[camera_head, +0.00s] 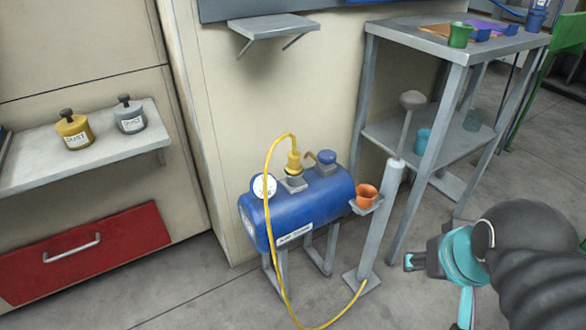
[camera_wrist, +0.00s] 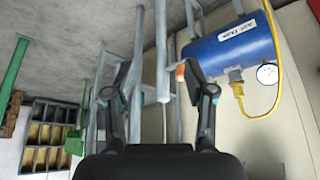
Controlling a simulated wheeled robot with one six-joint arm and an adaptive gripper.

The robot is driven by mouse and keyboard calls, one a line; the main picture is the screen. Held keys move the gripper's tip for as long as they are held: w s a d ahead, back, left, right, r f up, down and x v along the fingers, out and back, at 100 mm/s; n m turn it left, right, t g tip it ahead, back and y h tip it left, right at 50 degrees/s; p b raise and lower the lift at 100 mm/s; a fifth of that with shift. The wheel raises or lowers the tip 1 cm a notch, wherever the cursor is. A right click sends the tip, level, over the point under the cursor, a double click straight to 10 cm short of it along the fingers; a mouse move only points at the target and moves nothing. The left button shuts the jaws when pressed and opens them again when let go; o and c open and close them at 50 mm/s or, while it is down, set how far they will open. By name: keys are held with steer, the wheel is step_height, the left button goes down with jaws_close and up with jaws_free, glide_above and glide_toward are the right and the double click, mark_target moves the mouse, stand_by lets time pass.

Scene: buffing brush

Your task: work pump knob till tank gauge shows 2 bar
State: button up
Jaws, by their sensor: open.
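The blue air tank (camera_head: 300,208) stands on grey legs by the wall; it also shows in the wrist view (camera_wrist: 230,48). The grey pump (camera_head: 384,215) stands upright to the tank's right. Its knob (camera_head: 412,100) is raised on a rod above the cylinder. My gripper (camera_head: 437,287) is open and empty, to the right of the pump and apart from it. In the wrist view my fingers (camera_wrist: 158,95) are spread; I cannot clearly make out the knob between them.
A yellow hose (camera_head: 268,235) loops from the tank to the pump's foot. An orange cup (camera_head: 367,196) sits on a small ledge by the pump. A grey shelf table (camera_head: 427,155) stands close behind the pump. Open floor (camera_head: 190,295) lies in front of the tank.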

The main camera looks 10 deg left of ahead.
steer(key=c, duration=0.8)
steer(key=shift+d, duration=0.25)
jaws_close()
steer(key=w+d+r+y+p, duration=0.1)
steer(key=w+d+r, duration=0.2)
steer(key=w+r, duration=0.35)
steer(key=w+d+r+y, duration=0.1)
steer(key=w+d+r, duration=0.15)
steer(key=w, duration=0.75)
steer(key=w+d+r+y+p, duration=0.1)
steer(key=w+d+r, duration=0.2)
steer(key=w+r, duration=0.35)
steer(key=w+a+r+n+y, duration=0.1)
steer(key=w+r+n, duration=0.2)
steer(key=r+n, duration=0.1)
steer(key=w+a+r+n+t+y, duration=0.1)
steer(key=w+a+r+n+y, duration=0.1)
steer(key=r, duration=0.4)
steer(key=shift+w+a+r+n, duration=0.25)
steer(key=shift+w+n, duration=0.55)
steer(key=shift+n, duration=0.3)
